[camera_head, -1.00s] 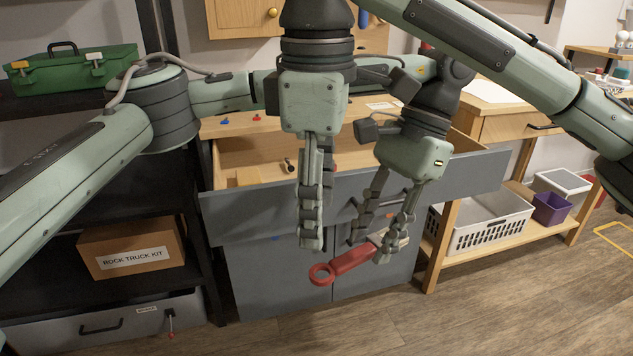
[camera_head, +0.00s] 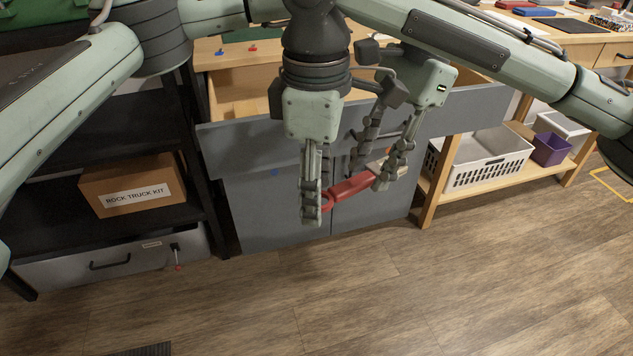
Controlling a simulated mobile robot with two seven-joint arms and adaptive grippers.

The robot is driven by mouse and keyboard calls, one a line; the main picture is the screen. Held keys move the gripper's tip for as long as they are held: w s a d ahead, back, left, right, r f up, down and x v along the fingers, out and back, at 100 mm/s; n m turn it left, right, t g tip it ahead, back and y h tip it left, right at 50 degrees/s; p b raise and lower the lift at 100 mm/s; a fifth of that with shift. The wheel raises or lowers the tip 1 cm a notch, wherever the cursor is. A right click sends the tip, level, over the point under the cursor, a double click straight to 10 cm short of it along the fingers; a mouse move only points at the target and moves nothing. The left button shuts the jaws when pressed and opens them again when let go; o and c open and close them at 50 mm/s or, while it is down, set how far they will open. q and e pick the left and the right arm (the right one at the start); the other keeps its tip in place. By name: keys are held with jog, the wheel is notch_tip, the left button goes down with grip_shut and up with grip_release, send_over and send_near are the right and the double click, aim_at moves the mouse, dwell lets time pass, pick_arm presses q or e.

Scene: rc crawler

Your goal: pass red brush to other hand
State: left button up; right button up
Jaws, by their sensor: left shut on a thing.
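The red brush (camera_head: 350,187) hangs in the air in front of the grey drawer cabinet. Its ring end points left and its pale end points right. My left gripper (camera_head: 371,176), on the picture's right because the arms cross, is shut on the brush near its pale end. My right gripper (camera_head: 312,203), on the picture's left, points down at the ring end. Its fingers are seen edge-on and overlap the ring, hiding part of it. I cannot tell whether they touch it or how far they are open.
The grey cabinet (camera_head: 262,205) stands behind the grippers with its top drawer pulled out. A cardboard box (camera_head: 132,184) sits on the black shelf at left. A white basket (camera_head: 490,160) and a purple bin (camera_head: 551,149) are on the low wooden shelf at right.

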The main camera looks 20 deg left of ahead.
jog(key=c, duration=1)
pick_arm(q)
jog(key=o, duration=1.2)
pick_arm(e)
grip_shut()
